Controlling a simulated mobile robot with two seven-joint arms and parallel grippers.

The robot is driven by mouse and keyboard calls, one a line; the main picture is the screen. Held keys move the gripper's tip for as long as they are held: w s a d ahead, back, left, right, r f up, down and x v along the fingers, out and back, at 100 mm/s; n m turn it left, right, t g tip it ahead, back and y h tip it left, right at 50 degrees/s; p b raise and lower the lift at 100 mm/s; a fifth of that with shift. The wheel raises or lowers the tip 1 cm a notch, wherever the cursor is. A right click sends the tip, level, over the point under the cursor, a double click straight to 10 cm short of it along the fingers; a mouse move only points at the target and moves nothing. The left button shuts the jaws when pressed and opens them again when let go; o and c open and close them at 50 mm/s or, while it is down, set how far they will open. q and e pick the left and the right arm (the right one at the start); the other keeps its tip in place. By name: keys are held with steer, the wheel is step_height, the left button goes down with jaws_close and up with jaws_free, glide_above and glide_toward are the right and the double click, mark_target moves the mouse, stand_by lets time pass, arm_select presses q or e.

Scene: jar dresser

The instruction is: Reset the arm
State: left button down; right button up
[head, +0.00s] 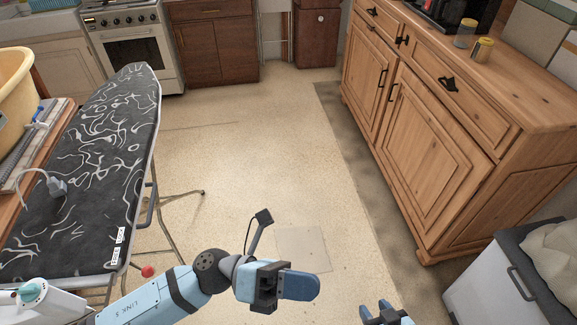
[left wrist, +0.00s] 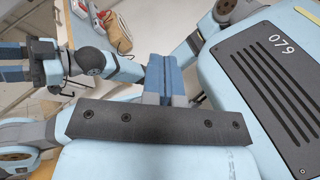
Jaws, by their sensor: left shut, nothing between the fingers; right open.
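My left arm comes in from the lower left in the head view. Its left gripper (head: 302,286) is in front of my body, above the floor, with its blue fingers together and nothing between them. In the left wrist view the same left gripper (left wrist: 166,75) shows its two fingers pressed side by side, empty. My right gripper (head: 384,313) shows only its blue fingertips at the bottom edge of the head view. They stand apart with nothing seen between them. The rest of the right arm is cut off in that view.
A wooden dresser (head: 438,128) stands at right with two jars (head: 466,33) (head: 483,49) on top. An ironing board (head: 90,150) stands at left. A grey bin (head: 497,284) is at lower right. The floor (head: 245,150) between is clear.

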arm_select(q)
steer(key=w+a+f+n+t+y+p, duration=0.25)
steer(key=w+a+n+t+y, duration=0.3)
steer(key=n+t, duration=0.8)
steer(key=w+a+f+n+t+y+p, duration=0.1)
steer(key=w+a+f+n+t+y, duration=0.55)
steer(key=n, duration=1.15)
steer(key=s+a+f+n+g+y+p, duration=0.1)
steer(key=s+a+f+n+g+y, duration=0.3)
steer(key=s+a+f+n, duration=0.5)
step_height(320, 180, down, 3)
steer(key=shift+a+r+n+y, duration=0.15)
steer(key=shift+a+n+y, duration=0.2)
steer(key=shift+n+y, duration=0.55)
steer(key=shift+s+h, duration=0.1)
steer(key=shift+h, duration=0.2)
